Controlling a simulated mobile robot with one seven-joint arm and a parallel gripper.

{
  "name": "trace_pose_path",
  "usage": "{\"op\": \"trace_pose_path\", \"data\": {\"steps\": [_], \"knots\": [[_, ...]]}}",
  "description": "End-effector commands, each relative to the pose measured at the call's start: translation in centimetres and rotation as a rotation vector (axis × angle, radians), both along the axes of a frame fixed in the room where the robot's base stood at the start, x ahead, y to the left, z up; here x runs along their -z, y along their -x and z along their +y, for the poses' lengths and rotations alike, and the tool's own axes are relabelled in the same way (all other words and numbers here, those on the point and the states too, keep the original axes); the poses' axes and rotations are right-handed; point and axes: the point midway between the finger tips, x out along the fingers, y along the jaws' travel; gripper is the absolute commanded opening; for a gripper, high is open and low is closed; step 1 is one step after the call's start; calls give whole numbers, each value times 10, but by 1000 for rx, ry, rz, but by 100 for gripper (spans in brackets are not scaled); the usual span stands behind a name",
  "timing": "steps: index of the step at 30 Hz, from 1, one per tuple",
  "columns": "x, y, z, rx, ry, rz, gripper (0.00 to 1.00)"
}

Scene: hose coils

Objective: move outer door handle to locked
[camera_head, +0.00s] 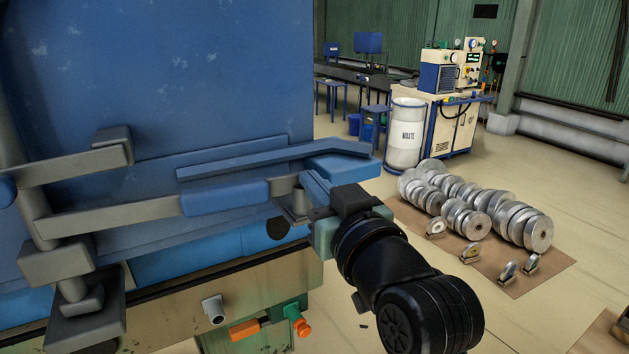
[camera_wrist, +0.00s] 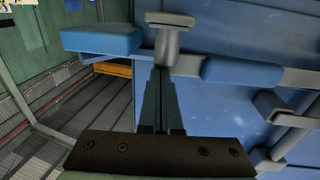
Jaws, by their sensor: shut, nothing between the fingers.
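The blue door panel (camera_head: 190,80) fills the left of the head view and also shows in the wrist view (camera_wrist: 220,120). A grey bar (camera_head: 120,217) with a blue sleeve (camera_head: 225,198) runs nearly level across it. A blue block (camera_head: 345,166) lies at the bar's right end; I cannot tell which part is the outer door handle. My gripper (camera_head: 308,183) is shut and empty beside the bar's right end. In the wrist view its fingers (camera_wrist: 160,80) point at a grey flanged post (camera_wrist: 169,40), close to it; contact is unclear.
Grey bracket arms (camera_head: 75,163) stick out from the panel at left. A pipe stub (camera_head: 214,309) and an orange knob (camera_head: 302,327) sit below.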

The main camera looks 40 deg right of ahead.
Motion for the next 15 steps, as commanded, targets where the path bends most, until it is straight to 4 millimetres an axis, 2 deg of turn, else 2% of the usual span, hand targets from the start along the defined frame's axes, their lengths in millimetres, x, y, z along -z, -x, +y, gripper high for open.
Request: {"op": "trace_pose_path", "data": {"steps": [5, 15], "knots": [[1, -3, -2, -10, 0, 1, 0], [0, -42, -19, -81, -1, 0, 0]]}}
